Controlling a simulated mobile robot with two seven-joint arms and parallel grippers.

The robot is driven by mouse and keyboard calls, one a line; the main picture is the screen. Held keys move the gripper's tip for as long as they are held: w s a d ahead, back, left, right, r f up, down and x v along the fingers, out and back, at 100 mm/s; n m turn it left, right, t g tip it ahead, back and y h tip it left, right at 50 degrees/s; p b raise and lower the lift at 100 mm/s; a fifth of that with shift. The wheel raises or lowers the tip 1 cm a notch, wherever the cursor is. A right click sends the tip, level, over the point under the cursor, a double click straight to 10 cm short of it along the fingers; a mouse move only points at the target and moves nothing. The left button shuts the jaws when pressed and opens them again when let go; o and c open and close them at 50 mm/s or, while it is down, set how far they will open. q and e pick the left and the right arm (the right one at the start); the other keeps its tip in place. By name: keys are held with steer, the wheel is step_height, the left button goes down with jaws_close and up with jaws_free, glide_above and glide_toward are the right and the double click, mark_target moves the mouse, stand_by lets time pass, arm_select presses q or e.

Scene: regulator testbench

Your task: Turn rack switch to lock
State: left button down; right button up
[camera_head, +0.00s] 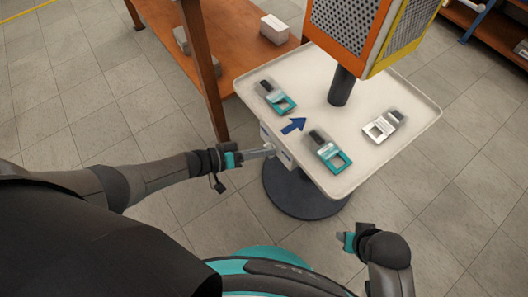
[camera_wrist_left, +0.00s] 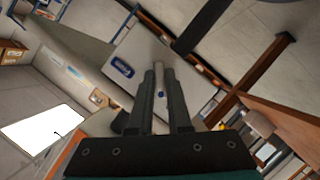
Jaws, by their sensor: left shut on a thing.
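The rack switch sits in a pale housing (camera_head: 283,157) on the near left edge of the white table (camera_head: 372,168). My left gripper (camera_head: 270,149) reaches this housing from the left and is shut on the switch, whose details are mostly hidden by the fingers. In the left wrist view, the two dark fingers of my left gripper (camera_wrist_left: 160,78) point at the pale panel, with a narrow grey part between them. The switch's angle cannot be read. My right gripper (camera_head: 346,241) is away from the table at the lower right; its finger opening is unclear.
On the table lie two teal-framed devices (camera_head: 284,104) (camera_head: 339,162), a white-framed device (camera_head: 377,132) and a blue arrow (camera_head: 293,126). An orange-edged perforated box (camera_head: 345,22) stands on a dark post (camera_head: 341,88). A wooden bench (camera_head: 243,60) stands behind.

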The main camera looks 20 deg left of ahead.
arm_select(q)
steer(key=shift+w, duration=0.1)
arm_select(e)
steer(key=shift+w+r, duration=0.1)
steer(key=shift+r, duration=0.2)
arm_select(q)
steer(key=c, duration=0.9)
jaws_free()
steer(key=shift+o, duration=0.2)
steer(key=p+v, duration=0.3)
steer(key=v, duration=1.2)
arm_select(e)
steer(key=s+d+f+g, duration=0.1)
steer(key=s+f, duration=0.2)
steer(key=f, duration=0.3)
steer(key=shift+s+f, duration=0.2)
steer(key=shift+f, duration=0.2)
arm_select(q)
steer(key=shift+a+f+p, duration=0.1)
steer(key=shift+p, duration=0.2)
arm_select(e)
steer(key=shift+s, duration=0.1)
